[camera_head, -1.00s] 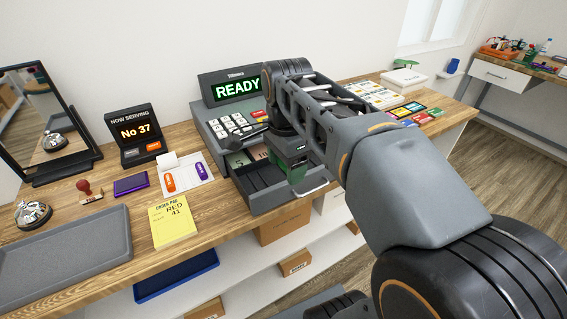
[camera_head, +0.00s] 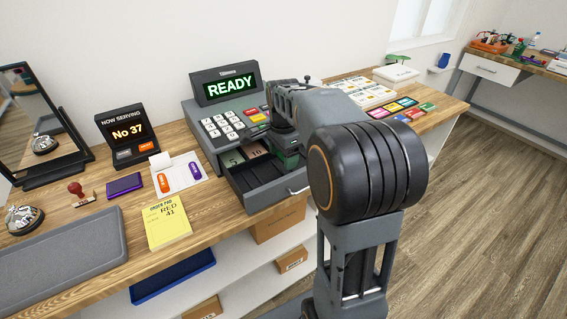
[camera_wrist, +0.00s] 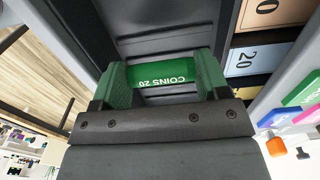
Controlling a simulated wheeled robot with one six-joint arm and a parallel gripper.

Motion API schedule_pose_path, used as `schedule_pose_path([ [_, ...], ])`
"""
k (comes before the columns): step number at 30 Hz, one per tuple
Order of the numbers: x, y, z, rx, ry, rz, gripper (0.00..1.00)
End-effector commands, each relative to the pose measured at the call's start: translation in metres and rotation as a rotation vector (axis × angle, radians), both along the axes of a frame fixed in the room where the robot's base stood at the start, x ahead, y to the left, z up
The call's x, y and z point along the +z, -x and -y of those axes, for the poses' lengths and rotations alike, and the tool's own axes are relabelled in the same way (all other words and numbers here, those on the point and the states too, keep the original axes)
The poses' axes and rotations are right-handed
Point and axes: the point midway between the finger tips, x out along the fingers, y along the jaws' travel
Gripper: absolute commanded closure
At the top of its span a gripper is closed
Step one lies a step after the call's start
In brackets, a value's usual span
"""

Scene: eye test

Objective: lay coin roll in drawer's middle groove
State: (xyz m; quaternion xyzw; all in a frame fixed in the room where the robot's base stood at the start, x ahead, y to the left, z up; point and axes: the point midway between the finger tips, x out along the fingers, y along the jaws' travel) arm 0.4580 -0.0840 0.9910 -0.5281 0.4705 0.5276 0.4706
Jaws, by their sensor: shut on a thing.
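The green coin roll (camera_wrist: 165,74), printed "COINS 20", lies crosswise between the two green fingers of my gripper (camera_wrist: 160,82) in the wrist view. My gripper is shut on it. In the head view my gripper (camera_head: 290,158) is over the right part of the open drawer (camera_head: 268,198), and my arm hides the roll there. The dark drawer floor with raised ridges (camera_wrist: 160,42) shows behind the roll in the wrist view. I cannot tell whether the roll touches the grooves or which groove it is over.
The drawer's note compartments hold banknotes (camera_wrist: 250,58). The till (camera_head: 222,110) shows "READY". Orange (camera_head: 164,183) and purple (camera_head: 194,170) rolls lie on white paper left of the drawer. A yellow order pad (camera_head: 167,222), reading "RED 41", lies in front of them. Coloured cards (camera_head: 405,108) lie to the right.

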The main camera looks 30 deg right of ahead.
Motion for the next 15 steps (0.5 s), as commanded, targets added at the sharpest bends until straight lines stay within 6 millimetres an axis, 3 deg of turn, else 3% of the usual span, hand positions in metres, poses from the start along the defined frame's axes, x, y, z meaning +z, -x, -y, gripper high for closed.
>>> schedule_pose_path([
  [9,-0.036,-0.004,0.003,0.000,0.000,-0.001,0.59],
  [15,-0.036,-0.005,0.003,0.000,0.000,0.001,0.59],
])
